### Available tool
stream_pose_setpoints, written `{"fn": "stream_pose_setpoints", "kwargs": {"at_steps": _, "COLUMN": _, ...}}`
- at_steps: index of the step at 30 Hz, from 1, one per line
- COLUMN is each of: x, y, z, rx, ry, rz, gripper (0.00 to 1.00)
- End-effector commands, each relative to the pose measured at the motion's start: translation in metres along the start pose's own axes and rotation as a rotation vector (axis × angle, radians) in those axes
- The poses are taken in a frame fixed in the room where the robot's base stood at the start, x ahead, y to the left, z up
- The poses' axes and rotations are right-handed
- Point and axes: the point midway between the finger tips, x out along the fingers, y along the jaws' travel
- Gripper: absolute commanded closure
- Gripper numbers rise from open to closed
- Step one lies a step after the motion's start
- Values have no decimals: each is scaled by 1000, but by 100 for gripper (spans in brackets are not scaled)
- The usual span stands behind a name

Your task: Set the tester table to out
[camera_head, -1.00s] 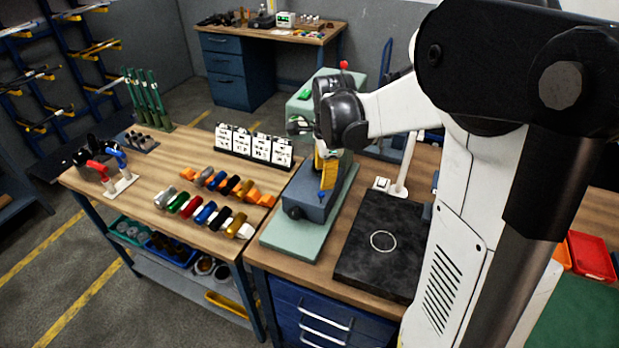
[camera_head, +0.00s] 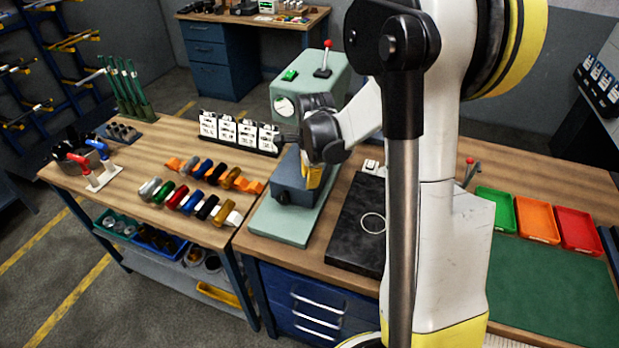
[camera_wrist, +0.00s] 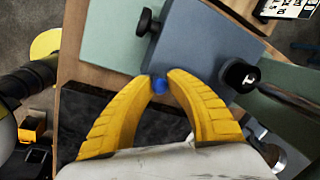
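What looks like the tester table, a blue-grey block (camera_head: 290,193), sits on a pale green base plate (camera_head: 278,228) in the head view. The block also fills the upper middle of the wrist view (camera_wrist: 205,50), with a black knob (camera_wrist: 148,22) on one edge. In the head view my gripper (camera_head: 314,176) is above the block's right side and hides the blue knob.
A pale green machine (camera_head: 312,85) with a red-ball lever (camera_head: 326,55) stands behind. A black slab (camera_head: 350,246) with a white ring lies right of the base plate. Coloured handles (camera_head: 190,202) and white cards (camera_head: 238,132) are left. Green, orange (camera_head: 537,221) and red trays are right.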

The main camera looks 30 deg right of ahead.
Motion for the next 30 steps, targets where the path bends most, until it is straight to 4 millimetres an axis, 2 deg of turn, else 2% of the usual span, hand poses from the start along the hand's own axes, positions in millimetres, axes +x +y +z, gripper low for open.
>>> {"fn": "stream_pose_setpoints", "kwargs": {"at_steps": 8, "x": -1, "y": 4, "z": 3, "rx": -1, "ry": 0, "rz": 0, "gripper": 100}}
{"fn": "stream_pose_setpoints", "kwargs": {"at_steps": 11, "x": -3, "y": 17, "z": 13, "rx": -4, "ry": -1, "rz": 0, "gripper": 100}}
{"fn": "stream_pose_setpoints", "kwargs": {"at_steps": 21, "x": -19, "y": 95, "z": 66, "rx": -5, "ry": -1, "rz": 0, "gripper": 100}}
{"fn": "stream_pose_setpoints", "kwargs": {"at_steps": 25, "x": -22, "y": 112, "z": 77, "rx": -3, "ry": -2, "rz": 0, "gripper": 100}}
{"fn": "stream_pose_setpoints", "kwargs": {"at_steps": 30, "x": -24, "y": 118, "z": 81, "rx": 0, "ry": -2, "rz": 0, "gripper": 100}}
